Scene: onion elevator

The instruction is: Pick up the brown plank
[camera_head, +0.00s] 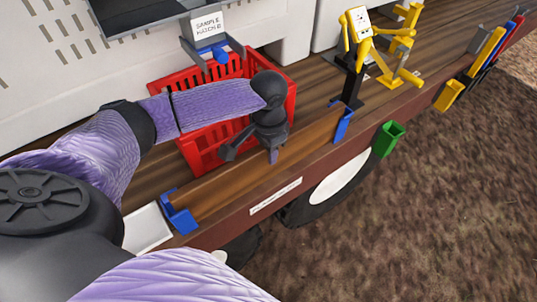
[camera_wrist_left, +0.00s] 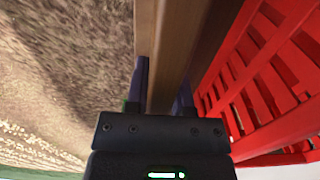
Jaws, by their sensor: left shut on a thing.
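The brown plank (camera_head: 225,180) lies lengthwise along the front edge of the wooden bed, between a blue bracket (camera_head: 178,213) at its left end and another blue bracket (camera_head: 343,124) at its right end. My left gripper (camera_head: 272,157) is over the middle of the plank, pointing down and shut on it. In the left wrist view the plank (camera_wrist_left: 157,45) runs between the two purple-blue fingers (camera_wrist_left: 162,85). I cannot tell whether the plank is clear of its brackets. My right gripper is out of view.
A red crate (camera_head: 205,150) stands just behind the plank, close to my left gripper. A yellow and black figure-like device (camera_head: 357,40) and a green holder (camera_head: 387,138) are to the right. A sign (camera_head: 208,25) stands behind the crate. Bare ground (camera_head: 430,220) lies in front.

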